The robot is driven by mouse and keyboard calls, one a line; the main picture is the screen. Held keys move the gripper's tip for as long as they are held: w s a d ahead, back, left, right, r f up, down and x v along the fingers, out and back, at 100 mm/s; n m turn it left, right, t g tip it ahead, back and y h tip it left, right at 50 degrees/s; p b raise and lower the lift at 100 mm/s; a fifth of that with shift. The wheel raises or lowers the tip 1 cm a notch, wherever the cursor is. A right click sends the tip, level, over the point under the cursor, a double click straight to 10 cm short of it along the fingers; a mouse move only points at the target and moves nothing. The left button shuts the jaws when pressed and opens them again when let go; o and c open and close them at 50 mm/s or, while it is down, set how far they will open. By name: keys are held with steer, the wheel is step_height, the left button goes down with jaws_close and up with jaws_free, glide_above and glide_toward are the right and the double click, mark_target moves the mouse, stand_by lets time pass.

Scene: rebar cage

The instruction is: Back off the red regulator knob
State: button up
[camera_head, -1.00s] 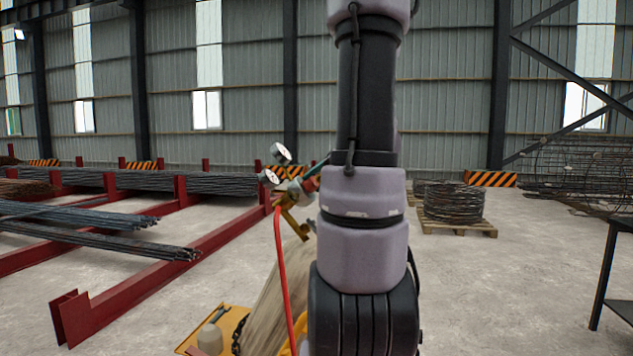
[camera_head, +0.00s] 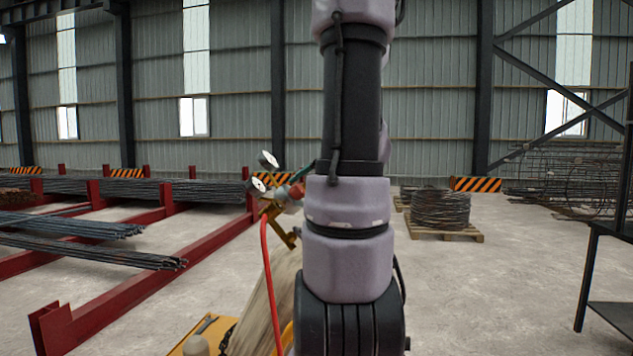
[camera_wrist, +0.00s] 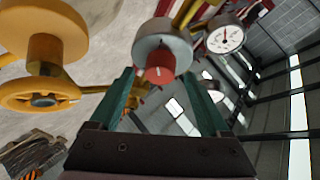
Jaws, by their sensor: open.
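In the wrist view the red regulator knob (camera_wrist: 160,68) sits on the front of a round grey regulator body (camera_wrist: 162,45), just beyond and between my fingertips. My gripper (camera_wrist: 160,77) is open, with one teal finger on each side of the knob's line. I cannot tell whether either finger touches it. A white dial gauge (camera_wrist: 226,37) is to the right of the body. In the head view the regulator (camera_head: 287,193) and its two gauges (camera_head: 264,172) show left of my arm, which hides most of the gripper.
A yellow handwheel (camera_wrist: 40,97) is close on the left in the wrist view. A red hose (camera_head: 267,265) hangs from the regulator beside a pale cylinder (camera_head: 252,315). Red racks with rebar (camera_head: 90,258) stand left; a wire coil on a pallet (camera_head: 441,208) and dark table (camera_head: 608,235) stand right.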

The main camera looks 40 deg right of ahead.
steer(key=v, duration=0.9)
steer(key=shift+s, duration=0.25)
steer(key=shift+r, duration=0.1)
